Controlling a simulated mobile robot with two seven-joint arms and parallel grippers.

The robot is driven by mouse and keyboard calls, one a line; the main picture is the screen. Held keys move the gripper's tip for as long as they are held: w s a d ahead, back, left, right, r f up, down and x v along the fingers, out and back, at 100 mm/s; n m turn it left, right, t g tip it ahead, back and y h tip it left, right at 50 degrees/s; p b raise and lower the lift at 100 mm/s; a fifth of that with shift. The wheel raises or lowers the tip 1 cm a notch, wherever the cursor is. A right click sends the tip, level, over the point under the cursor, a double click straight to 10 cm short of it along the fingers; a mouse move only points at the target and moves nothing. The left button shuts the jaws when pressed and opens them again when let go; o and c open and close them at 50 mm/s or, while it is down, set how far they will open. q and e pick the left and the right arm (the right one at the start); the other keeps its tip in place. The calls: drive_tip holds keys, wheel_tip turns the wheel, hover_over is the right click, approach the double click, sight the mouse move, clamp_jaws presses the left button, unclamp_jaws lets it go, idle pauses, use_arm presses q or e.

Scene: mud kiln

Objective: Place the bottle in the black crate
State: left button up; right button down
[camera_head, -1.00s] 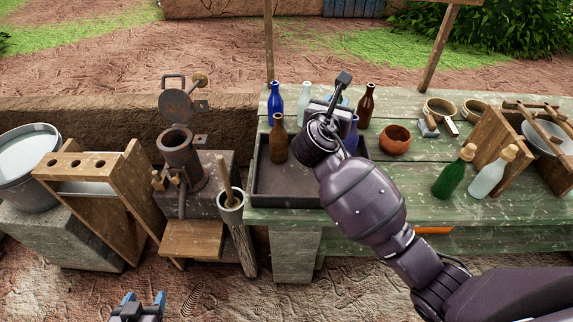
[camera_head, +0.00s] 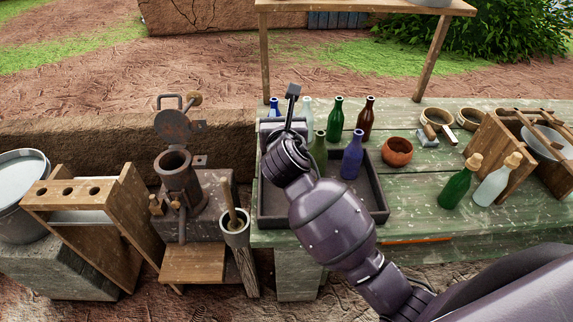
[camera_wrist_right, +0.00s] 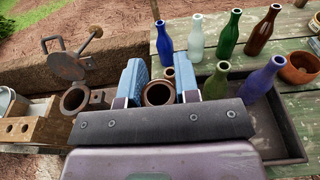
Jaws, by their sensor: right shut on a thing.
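The black crate (camera_head: 374,188) sits on the green table's left end; its right side also shows in the right wrist view (camera_wrist_right: 292,145). My right gripper (camera_head: 283,128) is over the crate's left part, its fingers mostly hidden in the head view. In the right wrist view its blue fingers (camera_wrist_right: 157,82) are shut on a brown bottle (camera_wrist_right: 158,93), seen from above at its mouth. The gripper and arm hide this bottle in the head view. An olive bottle (camera_head: 319,152) and a blue bottle (camera_head: 352,157) stand upright in the crate. My left gripper is out of view.
Blue (camera_head: 274,106), clear (camera_head: 307,110), green (camera_head: 336,119) and dark red (camera_head: 366,113) bottles stand behind the crate. A clay bowl (camera_head: 397,151) and two corked bottles (camera_head: 460,183) are to the right. A mortar with pestle (camera_head: 235,226) stands left of the table.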

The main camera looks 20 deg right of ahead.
wheel_tip(320, 180, down, 8)
drive_tip(key=shift+f+b, duration=0.2)
drive_tip(key=shift+b, duration=0.45)
drive_tip(key=shift+f, duration=0.65)
drive_tip(key=shift+f+b, duration=0.65)
drive_tip(key=shift+f, duration=1.3)
drive_tip(key=c, duration=0.8)
unclamp_jaws()
drive_tip(key=shift+c, duration=0.2)
